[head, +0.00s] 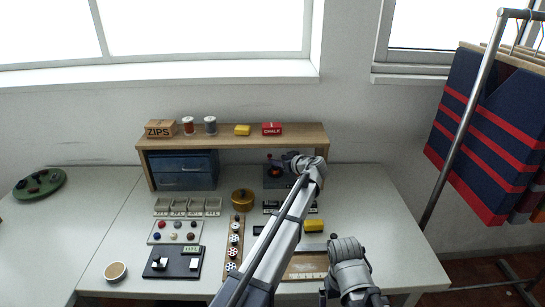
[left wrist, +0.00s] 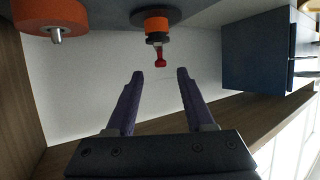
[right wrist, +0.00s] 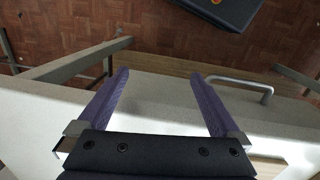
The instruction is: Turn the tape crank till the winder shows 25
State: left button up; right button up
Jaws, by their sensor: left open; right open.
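The tape winder (head: 270,184) is a dark box under the right end of the shelf, partly hidden by my left arm. Its counter cannot be read. In the left wrist view, which looks upside down, a small red crank knob (left wrist: 160,61) hangs from an orange and black hub (left wrist: 157,25). My left gripper (left wrist: 160,74) is open and empty, its fingertips spread to either side just short of the red knob, not touching it. My right gripper (right wrist: 160,75) is open and empty over the table's front edge, away from the winder.
The wooden shelf (head: 235,137) overhangs the winder, with blue drawers (head: 183,169) beside it. An orange cylinder (left wrist: 55,18) stands near the crank. A yellow block (head: 314,225) and a striped tape board lie near my arms. A garment rack (head: 462,115) stands at right.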

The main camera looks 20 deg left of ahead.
aim_at(270, 155)
pick_arm(q)
jog(key=x, duration=0.3)
jog(key=r+b+x, duration=0.1)
jog(key=x, duration=0.1)
jog(key=shift+w+a+f, duration=0.15)
jog(key=shift+w+a, duration=0.15)
jog(key=shift+a, duration=0.05)
grip_shut()
dwell(0.3)
